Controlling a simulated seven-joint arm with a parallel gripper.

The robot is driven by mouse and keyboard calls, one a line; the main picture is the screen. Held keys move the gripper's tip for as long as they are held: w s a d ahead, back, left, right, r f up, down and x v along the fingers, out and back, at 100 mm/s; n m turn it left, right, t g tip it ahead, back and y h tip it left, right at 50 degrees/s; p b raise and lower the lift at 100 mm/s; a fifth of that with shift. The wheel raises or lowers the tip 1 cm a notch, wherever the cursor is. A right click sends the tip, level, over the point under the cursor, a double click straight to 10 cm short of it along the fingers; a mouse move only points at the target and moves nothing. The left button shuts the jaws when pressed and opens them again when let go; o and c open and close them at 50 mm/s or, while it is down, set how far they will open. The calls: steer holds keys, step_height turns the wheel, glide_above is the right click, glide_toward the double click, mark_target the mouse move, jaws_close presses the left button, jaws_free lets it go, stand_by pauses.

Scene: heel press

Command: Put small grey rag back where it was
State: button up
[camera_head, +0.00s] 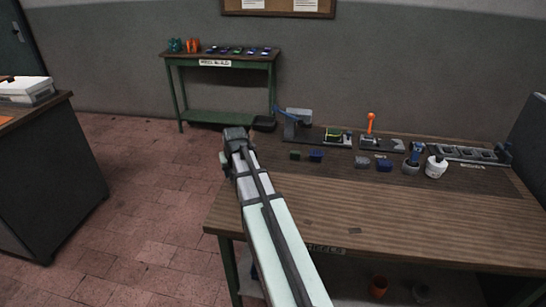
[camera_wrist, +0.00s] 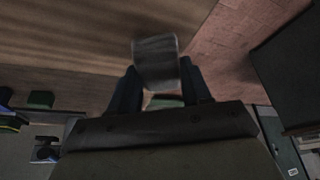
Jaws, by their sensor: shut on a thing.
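My gripper (camera_wrist: 160,82) is shut on a small grey piece that looks like the small grey rag (camera_wrist: 156,58). In the wrist view the rag stands out between the two dark fingers, with the wooden bench top behind it. In the head view my arm reaches to the bench's left end, and its far end (camera_head: 236,136) hides the fingers and the rag. A small dark flat patch (camera_head: 302,230) lies on the bench near its front edge; I cannot tell what it is.
A green side table (camera_head: 222,117) stands behind.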

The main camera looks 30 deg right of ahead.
steer(key=w+d+r, duration=0.2)
steer(key=d, duration=0.6)
steer(key=w+d+r, duration=0.3)
steer(key=d, duration=0.5)
steer(key=w+d+r, duration=0.2)
steer(key=d, duration=0.6)
steer(key=shift+w+a+f+n+y, duration=0.1)
steer(key=shift+a+f+n+y, duration=0.3)
steer(key=shift+f, duration=1.3)
steer(key=shift+w+a+f+n+y, duration=0.1)
steer(key=shift+f+n, duration=0.55)
steer(key=shift+f, duration=1.1)
steer(key=shift+w+a+f+n+y, duration=0.15)
steer(key=shift+f+n, duration=0.4)
steer(key=shift+f, duration=1.15)
steer(key=shift+f, duration=0.1)
steer(key=o, duration=1.1)
